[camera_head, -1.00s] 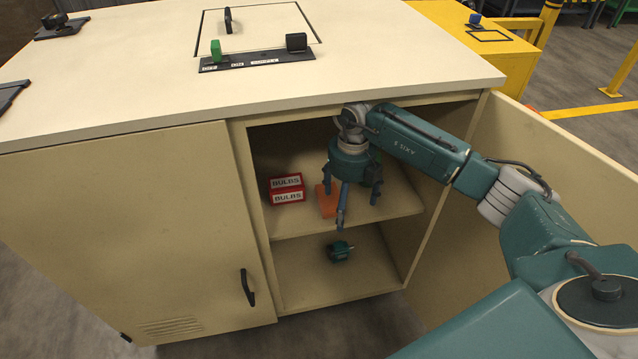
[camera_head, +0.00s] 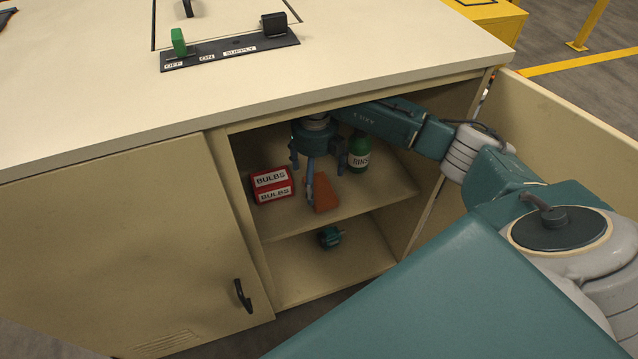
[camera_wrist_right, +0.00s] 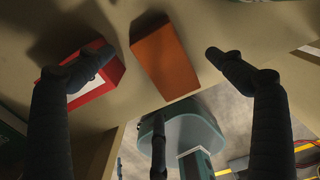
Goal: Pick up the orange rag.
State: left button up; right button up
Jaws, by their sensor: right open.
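The orange rag (camera_head: 325,193) is a block-like orange piece on the upper shelf of the open cabinet, between the red bulb boxes and the green bottle. My right gripper (camera_head: 315,176) reaches into the cabinet, fingers pointing down, spread and empty. One blue finger covers part of the rag's left side in the head view. In the right wrist view the rag (camera_wrist_right: 165,62) lies between the two side fingers of the gripper (camera_wrist_right: 160,60), apart from both in the picture. The third finger shows below it. My left gripper is out of view.
Red bulb boxes (camera_head: 272,185) stand left of the rag and a green rinse bottle (camera_head: 359,152) right of it, close to the gripper. A teal object (camera_head: 331,237) sits on the lower level. The cabinet door (camera_head: 575,140) stands open at the right.

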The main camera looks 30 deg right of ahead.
aim_at(315, 188)
jog(key=f, duration=0.4)
jog(key=shift+a+f, duration=0.1)
jog(key=shift+a, duration=0.1)
jog(key=c, duration=1.3)
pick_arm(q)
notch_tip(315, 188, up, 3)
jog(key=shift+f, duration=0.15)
pick_arm(e)
jog(key=shift+o, duration=0.2)
jog(key=shift+d, duration=0.1)
